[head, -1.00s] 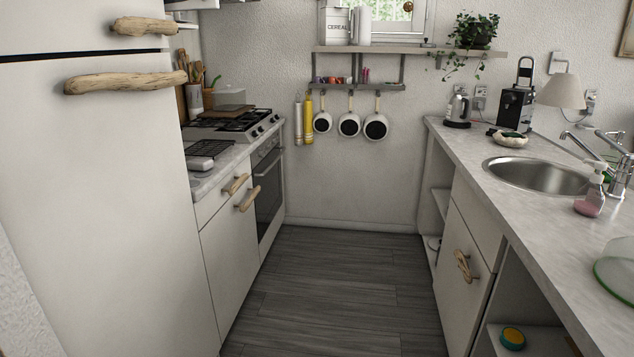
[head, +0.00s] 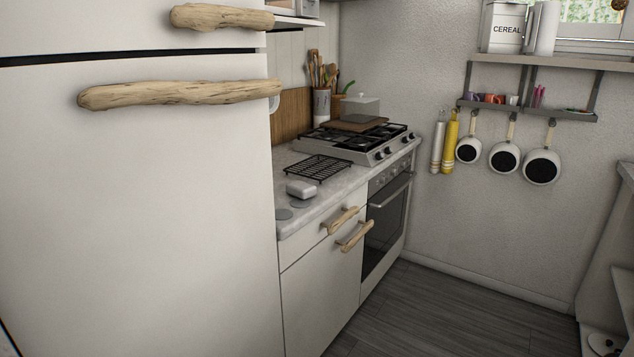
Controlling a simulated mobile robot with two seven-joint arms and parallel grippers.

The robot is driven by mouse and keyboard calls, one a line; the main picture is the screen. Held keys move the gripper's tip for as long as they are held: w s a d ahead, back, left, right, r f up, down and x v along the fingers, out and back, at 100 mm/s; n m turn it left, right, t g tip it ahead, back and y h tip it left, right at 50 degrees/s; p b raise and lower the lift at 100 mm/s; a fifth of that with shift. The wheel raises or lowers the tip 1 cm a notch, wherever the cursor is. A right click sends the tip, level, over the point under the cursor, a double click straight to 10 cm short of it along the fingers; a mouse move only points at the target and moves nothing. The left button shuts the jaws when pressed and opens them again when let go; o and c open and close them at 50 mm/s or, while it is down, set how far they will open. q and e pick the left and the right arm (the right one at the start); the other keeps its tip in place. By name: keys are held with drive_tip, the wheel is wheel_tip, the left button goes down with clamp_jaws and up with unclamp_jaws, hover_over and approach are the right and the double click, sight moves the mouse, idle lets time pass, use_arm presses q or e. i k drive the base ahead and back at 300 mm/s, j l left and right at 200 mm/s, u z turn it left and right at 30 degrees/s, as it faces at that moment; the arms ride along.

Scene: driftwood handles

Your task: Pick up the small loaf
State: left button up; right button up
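I cannot make out a loaf for certain in the head view. A small pale block with rounded edges (head: 301,189) lies on the left counter near its front end, and I cannot tell what it is. A clear cover or box (head: 361,107) stands on a brown board (head: 350,125) at the back of the stove; I cannot tell what is in it. Neither of my grippers is in view.
A white fridge (head: 150,220) with driftwood handles fills the left. A black rack (head: 319,168) lies on the counter (head: 345,183) before the gas stove (head: 375,143). Pans (head: 504,158) hang below wall shelves. The grey floor (head: 450,315) is clear.

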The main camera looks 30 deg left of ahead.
sight(302, 189)
drive_tip(key=i+u, duration=0.1)
drive_tip(key=i, duration=0.45)
drive_tip(key=i+l+u, duration=0.15)
drive_tip(key=i, duration=0.4)
drive_tip(key=i+l+u, duration=0.1)
drive_tip(key=i+u, duration=0.35)
drive_tip(key=i+l+u, duration=0.2)
drive_tip(key=u, duration=0.25)
drive_tip(key=i+l+u, duration=0.3)
drive_tip(key=u, duration=0.15)
drive_tip(key=i+l+u, duration=0.2)
drive_tip(key=l+u, duration=0.25)
drive_tip(key=i+l+u, duration=0.1)
drive_tip(key=l+u, duration=0.35)
